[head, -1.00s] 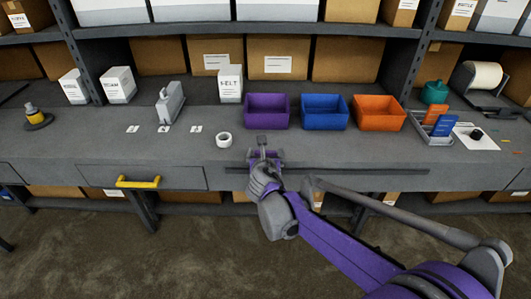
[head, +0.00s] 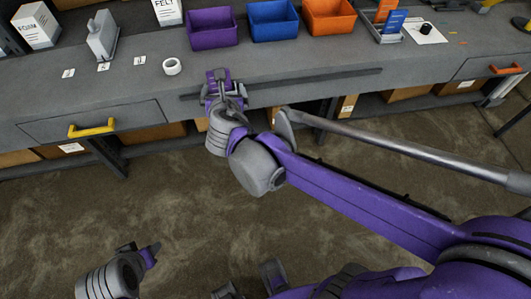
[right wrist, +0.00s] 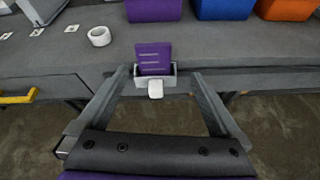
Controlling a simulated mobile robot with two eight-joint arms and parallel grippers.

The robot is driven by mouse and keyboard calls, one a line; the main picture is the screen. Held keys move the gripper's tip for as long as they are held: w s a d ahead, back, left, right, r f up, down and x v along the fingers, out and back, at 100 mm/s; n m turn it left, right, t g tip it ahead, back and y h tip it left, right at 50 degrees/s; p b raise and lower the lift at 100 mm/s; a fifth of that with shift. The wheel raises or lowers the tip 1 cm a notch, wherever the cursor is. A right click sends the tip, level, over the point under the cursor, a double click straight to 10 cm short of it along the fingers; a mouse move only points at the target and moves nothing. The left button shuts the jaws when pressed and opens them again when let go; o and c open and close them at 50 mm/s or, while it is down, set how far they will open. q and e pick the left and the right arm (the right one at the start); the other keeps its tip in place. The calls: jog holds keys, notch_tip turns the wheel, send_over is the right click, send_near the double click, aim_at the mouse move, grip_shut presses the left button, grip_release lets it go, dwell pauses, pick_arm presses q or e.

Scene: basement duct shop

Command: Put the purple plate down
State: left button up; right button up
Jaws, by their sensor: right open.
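The purple plate (right wrist: 153,56) stands upright in a small grey holder (right wrist: 168,81) with a white tab, by the front edge of the grey bench in the right wrist view. My right gripper (right wrist: 158,76) is open, one finger to each side of the holder, with gaps visible. In the head view my right gripper (head: 218,84) is at the bench's front edge, and its arm comes in from the lower right. The plate is hard to separate from the gripper there. My left gripper (head: 137,255) is low at the left over the floor; its jaw state is unclear.
A white tape roll (head: 172,66) lies on the bench (head: 110,85) left of my right gripper. Purple (head: 212,28), blue (head: 272,20) and orange (head: 328,16) bins stand behind. A yellow drawer handle (head: 92,128) sticks out front. A rack (head: 388,22) holds blue and orange plates.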

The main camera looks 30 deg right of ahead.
jog(key=s+d+f+m+g, duration=0.2)
jog(key=s+d+f+m, duration=0.15)
jog(key=s+m, duration=0.45)
jog(key=s+d+f+m+g, duration=0.25)
jog(key=s+f+m, duration=0.3)
jog(key=m, duration=0.45)
jog(key=s+a+f+m+g+y, duration=0.3)
jog(key=s+f+m, duration=0.2)
jog(key=s+m, duration=0.6)
jog(key=shift+s+a+m+y, duration=0.2)
jog(key=shift+s+m+y, duration=0.2)
jog(key=shift+m, duration=0.7)
